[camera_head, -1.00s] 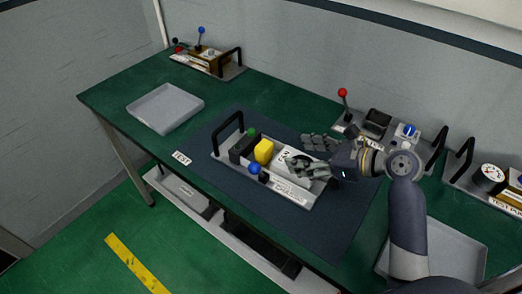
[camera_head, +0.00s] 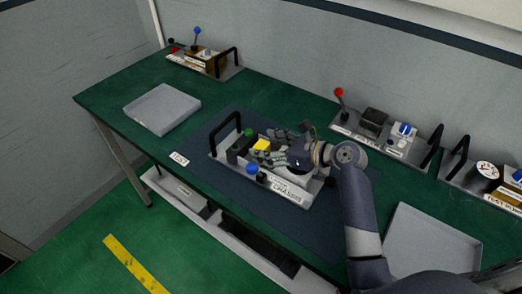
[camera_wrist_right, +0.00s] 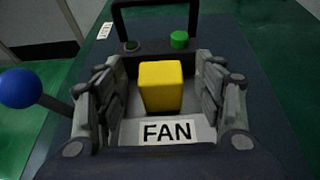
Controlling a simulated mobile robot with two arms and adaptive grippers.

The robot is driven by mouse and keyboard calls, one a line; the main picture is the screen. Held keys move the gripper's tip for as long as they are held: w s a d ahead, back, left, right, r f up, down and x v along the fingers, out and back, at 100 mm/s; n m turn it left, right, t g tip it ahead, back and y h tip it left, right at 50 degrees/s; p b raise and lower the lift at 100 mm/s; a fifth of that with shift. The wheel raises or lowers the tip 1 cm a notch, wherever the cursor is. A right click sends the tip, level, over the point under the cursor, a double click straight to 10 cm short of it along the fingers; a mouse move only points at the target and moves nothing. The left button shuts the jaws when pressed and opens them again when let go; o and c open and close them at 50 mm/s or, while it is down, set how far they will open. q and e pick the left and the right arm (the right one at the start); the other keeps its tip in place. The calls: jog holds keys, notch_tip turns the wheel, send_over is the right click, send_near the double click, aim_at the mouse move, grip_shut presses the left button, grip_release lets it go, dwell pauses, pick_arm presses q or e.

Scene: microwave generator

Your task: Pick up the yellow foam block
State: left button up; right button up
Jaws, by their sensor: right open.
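The yellow foam block (camera_head: 262,144) stands in the chassis tray (camera_head: 290,203) on the dark mat. In the right wrist view the yellow foam block (camera_wrist_right: 161,86) stands upright just behind a label reading FAN (camera_wrist_right: 167,131). My right gripper (camera_head: 269,147) is at the block, coming from the right. In the right wrist view its two fingers (camera_wrist_right: 158,95) are open, one on each side of the block, with a gap on both sides. The block's lower part is hidden by the fingers in the head view. My left gripper is not in view.
The tray has a black handle (camera_head: 226,127), a green knob (camera_head: 249,132) and a blue ball knob (camera_head: 252,168) close to the block. A module with a red-knobbed lever (camera_head: 339,92) stands behind my right arm.

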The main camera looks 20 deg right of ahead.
jog(key=c, duration=0.8)
